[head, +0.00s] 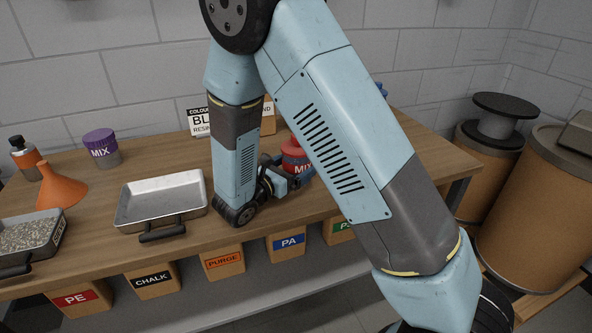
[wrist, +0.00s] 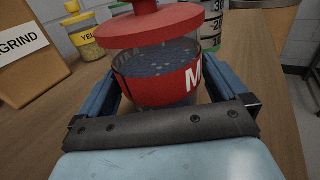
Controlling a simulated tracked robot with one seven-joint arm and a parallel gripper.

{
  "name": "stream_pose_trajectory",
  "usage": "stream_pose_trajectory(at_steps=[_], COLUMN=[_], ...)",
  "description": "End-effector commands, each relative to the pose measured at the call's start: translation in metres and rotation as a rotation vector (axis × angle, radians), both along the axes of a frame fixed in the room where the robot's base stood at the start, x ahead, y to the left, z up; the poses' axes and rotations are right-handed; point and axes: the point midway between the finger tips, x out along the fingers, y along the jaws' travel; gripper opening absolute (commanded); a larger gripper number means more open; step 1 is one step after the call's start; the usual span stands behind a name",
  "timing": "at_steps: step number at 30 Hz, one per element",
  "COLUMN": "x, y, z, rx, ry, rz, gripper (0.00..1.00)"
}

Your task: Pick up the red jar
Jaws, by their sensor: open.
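The red jar (wrist: 163,82) has a red lid with a knob, a clear body with dark pellets inside and a red band with white lettering. In the wrist view it stands upright on the wooden bench (wrist: 245,62) between the two blue fingers of my gripper (wrist: 160,95). The fingers lie along both sides of it and look open; whether either touches it I cannot tell. In the head view the red jar (head: 293,155) is partly hidden behind my arm, with my gripper (head: 292,176) low beside it.
A purple-lidded jar (head: 102,147), an orange funnel (head: 60,190) and an empty metal tray (head: 160,202) stand left on the bench. Drums (head: 535,200) stand right of the bench.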

Motion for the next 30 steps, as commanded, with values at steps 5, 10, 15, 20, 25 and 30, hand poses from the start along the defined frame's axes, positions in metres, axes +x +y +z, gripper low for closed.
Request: stream_pose_trajectory(at_steps=[5,10,15,20,25,30], x=[0.0106,0.0106,0.0106,0.0105,0.0104,0.0105], y=[-0.0109,-0.0107,-0.0106,-0.0104,-0.0102,-0.01], z=[0.0009,0.001,0.0011,0.0012,0.0012,0.0015], rx=[0.001,0.001,0.001,0.001,0.001,0.001], ry=[-0.001,-0.001,-0.001,-0.001,-0.001,-0.003], rz=[-0.001,0.0,0.0,0.0,0.001,0.001], gripper=[1.0,1.0,0.85,0.69,0.53,0.39])
